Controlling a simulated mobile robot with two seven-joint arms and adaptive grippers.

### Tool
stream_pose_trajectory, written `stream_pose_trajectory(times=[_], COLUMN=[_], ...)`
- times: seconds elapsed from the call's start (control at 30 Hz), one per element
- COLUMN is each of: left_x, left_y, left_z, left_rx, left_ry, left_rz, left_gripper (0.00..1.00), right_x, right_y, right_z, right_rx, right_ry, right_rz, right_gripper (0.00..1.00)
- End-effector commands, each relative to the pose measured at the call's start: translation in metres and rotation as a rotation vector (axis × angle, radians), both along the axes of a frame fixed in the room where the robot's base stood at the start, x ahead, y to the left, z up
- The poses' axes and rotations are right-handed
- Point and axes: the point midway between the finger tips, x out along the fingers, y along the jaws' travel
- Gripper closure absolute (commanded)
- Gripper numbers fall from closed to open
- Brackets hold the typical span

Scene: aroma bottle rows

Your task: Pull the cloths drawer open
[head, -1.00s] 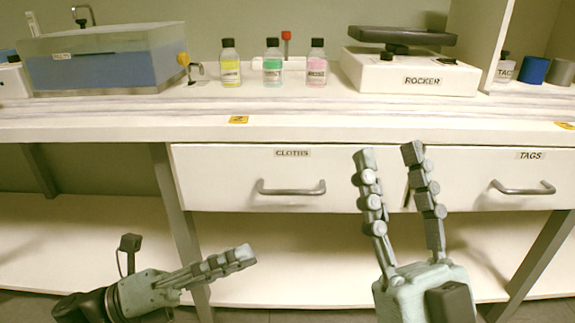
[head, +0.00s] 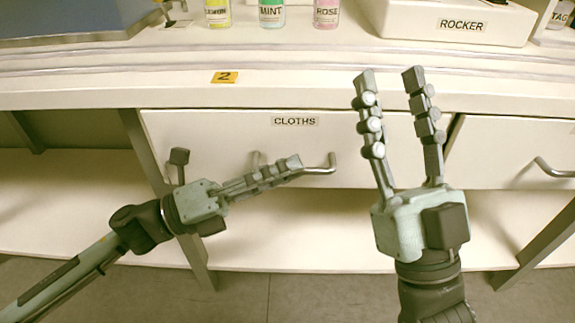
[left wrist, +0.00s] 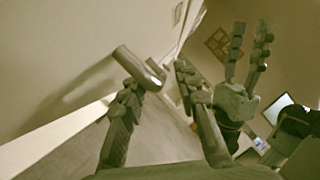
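The cloths drawer (head: 215,135) has a white front and a CLOTHS label (head: 295,121). It looks closed. Its grey bar handle (head: 320,170) is partly hidden behind my left gripper (head: 292,163) in the head view. In the left wrist view, the left gripper (left wrist: 158,82) is open, and the handle (left wrist: 138,68) shows near and between its fingertips. I cannot tell whether they touch. My right gripper (head: 388,76) is open and empty, upright in front of the counter, right of the handle. It also shows in the left wrist view (left wrist: 250,43).
The drawer with another handle (head: 555,168) is at the right. Bottles labelled MINT (head: 271,14) and ROSE (head: 326,14), a yellow bottle (head: 217,14) and the rocker (head: 450,22) stand on the counter. A lower shelf (head: 300,235) lies below.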

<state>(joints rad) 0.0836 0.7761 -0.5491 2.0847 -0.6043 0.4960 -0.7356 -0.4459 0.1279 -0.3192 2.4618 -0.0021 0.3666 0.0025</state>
Motion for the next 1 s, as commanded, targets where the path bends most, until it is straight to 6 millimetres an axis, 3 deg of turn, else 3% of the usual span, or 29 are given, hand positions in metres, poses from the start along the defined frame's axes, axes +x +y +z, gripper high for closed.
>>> stream_pose_trajectory(times=[0.37, 0.63, 1.0], left_x=[0.0026, 0.0025, 0.0026], left_y=[-0.0084, -0.0082, -0.0081], left_z=[0.0015, 0.0017, 0.0015], left_rx=[0.001, 0.001, 0.001], left_ry=[0.0, 0.0, 0.0], left_rz=[-0.001, -0.001, -0.001], left_gripper=[0.69, 1.0, 1.0], right_x=[0.0011, 0.0011, 0.0011], right_y=[0.0007, 0.0007, 0.0007], right_z=[-0.0013, -0.0013, -0.0013], right_rx=[-0.004, -0.004, -0.004], right_ry=[0.011, 0.011, 0.012], right_rz=[0.0, 0.0, 0.001], right_gripper=[0.6, 0.6, 0.6])
